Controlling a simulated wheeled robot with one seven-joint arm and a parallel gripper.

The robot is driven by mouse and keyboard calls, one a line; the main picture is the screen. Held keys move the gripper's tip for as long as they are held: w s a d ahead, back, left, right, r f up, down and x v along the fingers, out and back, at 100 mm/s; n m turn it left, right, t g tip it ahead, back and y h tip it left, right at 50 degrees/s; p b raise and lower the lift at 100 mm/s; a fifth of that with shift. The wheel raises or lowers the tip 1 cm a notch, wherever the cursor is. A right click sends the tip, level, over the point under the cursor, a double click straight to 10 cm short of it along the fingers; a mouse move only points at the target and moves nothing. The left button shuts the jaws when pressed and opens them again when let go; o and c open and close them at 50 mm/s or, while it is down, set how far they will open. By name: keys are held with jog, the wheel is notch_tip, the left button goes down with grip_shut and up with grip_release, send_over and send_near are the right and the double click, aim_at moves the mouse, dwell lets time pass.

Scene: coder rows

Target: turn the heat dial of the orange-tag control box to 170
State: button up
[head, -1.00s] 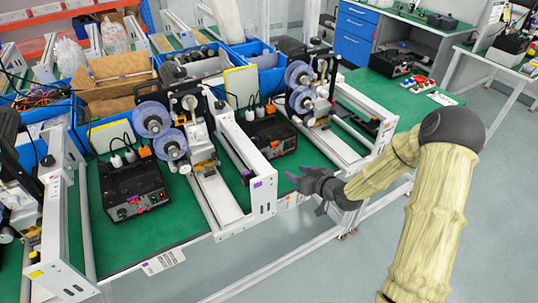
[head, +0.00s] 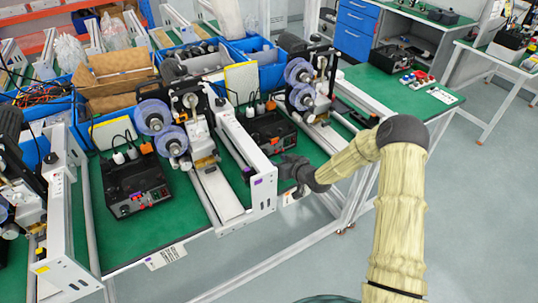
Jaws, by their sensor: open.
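A black control box (head: 272,130) sits on the green bench between two white machine frames. Its front has a small orange-red patch, but the tag and dial are too small to read. A second black control box (head: 135,184) sits further left, with a small purple patch and a red switch on its front. My gripper (head: 283,169) is open, at the front right of the middle box, and covers part of its lower front. I cannot tell whether it touches the box. The fingers are small and dark against the box.
White machine frames (head: 240,165) with blue-violet reels (head: 153,116) stand on both sides of the middle box. Blue bins (head: 265,56) stand behind. Another bench (head: 385,85) at the upper right holds small items. The floor (head: 440,220) at right is clear.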

jog(key=p+x, duration=0.1)
jog(key=x, duration=0.5)
jog(key=shift+w+a+f, duration=0.2)
jog(key=shift+w+a, duration=0.05)
jog(key=c, duration=1)
